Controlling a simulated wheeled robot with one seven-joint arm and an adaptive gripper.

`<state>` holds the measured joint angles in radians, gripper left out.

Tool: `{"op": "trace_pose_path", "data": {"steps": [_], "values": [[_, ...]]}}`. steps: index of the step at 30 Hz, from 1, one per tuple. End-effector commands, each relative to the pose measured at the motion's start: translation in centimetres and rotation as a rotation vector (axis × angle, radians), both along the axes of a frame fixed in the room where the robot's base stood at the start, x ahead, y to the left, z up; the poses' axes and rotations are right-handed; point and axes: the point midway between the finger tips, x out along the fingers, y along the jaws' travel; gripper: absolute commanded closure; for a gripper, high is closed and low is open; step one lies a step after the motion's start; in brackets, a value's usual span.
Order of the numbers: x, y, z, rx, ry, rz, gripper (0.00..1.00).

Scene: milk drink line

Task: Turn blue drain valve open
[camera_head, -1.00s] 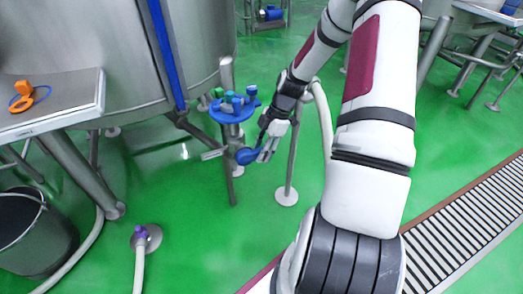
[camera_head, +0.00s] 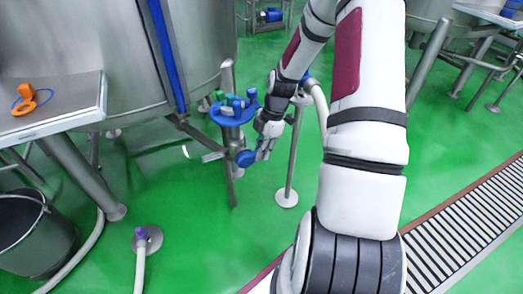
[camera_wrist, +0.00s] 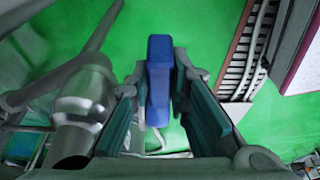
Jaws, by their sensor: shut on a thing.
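The blue drain valve handle (camera_head: 245,158) sits at the end of a steel pipe fitting low beside the big steel tank. In the wrist view the blue handle (camera_wrist: 159,80) stands between the two finger pads, with the steel valve body (camera_wrist: 84,98) to its left. My gripper (camera_head: 256,150) is at the handle from the right and is shut on it. In the wrist view my gripper (camera_wrist: 160,95) has one dark finger on each side of the handle. Part of the handle is hidden by the fingers in the head view.
A round blue holder (camera_head: 233,113) with green and blue pieces stands just above the valve. A steel post (camera_head: 289,165) with a round foot stands close right. A steel table (camera_head: 50,105) and a bucket (camera_head: 32,232) are at left.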

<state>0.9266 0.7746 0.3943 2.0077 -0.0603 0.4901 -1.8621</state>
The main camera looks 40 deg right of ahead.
Motion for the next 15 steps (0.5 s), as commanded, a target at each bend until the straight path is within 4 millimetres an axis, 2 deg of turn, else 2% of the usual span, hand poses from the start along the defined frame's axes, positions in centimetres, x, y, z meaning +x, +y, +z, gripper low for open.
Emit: {"op": "trace_pose_path", "data": {"steps": [4,5,7,15], "values": [[-0.03,-0.05,-0.03,0.000,0.000,0.000,1.00],[-0.03,-0.05,-0.03,0.000,0.000,0.000,0.81],[-0.03,-0.05,-0.03,0.000,0.000,0.000,0.65],[-0.01,-0.05,0.00,0.001,0.000,0.000,0.63]]}}
